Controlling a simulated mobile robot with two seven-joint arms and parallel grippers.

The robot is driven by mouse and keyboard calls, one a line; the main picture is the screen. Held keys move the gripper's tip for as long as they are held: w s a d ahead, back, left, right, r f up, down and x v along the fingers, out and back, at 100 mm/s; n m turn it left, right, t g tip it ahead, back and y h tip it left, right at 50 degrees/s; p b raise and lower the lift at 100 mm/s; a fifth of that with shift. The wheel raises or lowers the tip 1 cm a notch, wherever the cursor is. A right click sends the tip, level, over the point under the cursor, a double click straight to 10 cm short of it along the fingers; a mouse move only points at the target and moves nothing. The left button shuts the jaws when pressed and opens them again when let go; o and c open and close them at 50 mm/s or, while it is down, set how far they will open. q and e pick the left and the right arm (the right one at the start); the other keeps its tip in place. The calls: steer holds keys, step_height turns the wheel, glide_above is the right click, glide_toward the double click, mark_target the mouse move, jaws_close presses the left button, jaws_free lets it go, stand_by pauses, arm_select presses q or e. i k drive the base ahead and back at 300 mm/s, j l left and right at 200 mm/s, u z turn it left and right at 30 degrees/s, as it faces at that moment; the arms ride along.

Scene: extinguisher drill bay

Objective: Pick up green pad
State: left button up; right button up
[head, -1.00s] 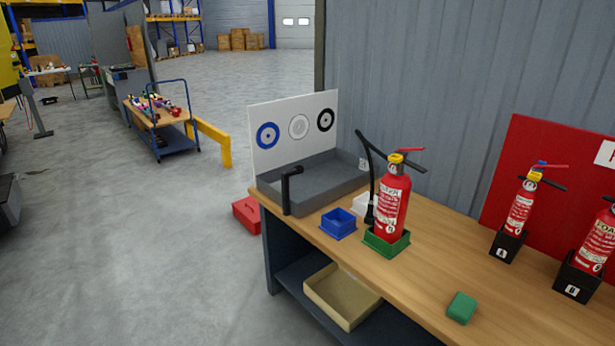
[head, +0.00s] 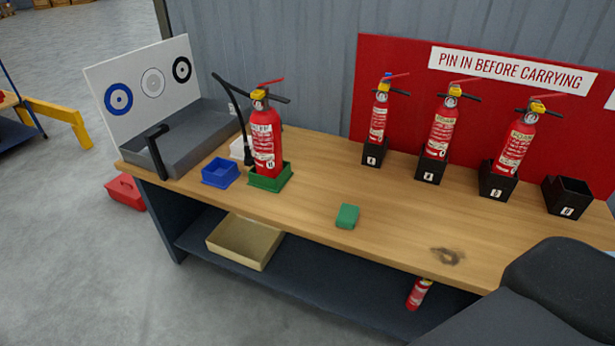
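The green pad (head: 347,216) is a small block lying flat on the wooden workbench (head: 310,208), close to its front edge. It stands apart from everything else on the bench. A dark, rounded part of my own body fills the lower right corner. Neither of my grippers shows, so I cannot see whether they are open or shut.
A red extinguisher (head: 263,140) stands in a green tray (head: 284,178) left of the pad, beside a blue bin (head: 220,173). Three extinguishers stand in black holders behind; one black holder (head: 567,197) is empty. The bench around the pad is clear.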

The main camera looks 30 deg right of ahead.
mark_target(347, 218)
steer(key=z, duration=1.45)
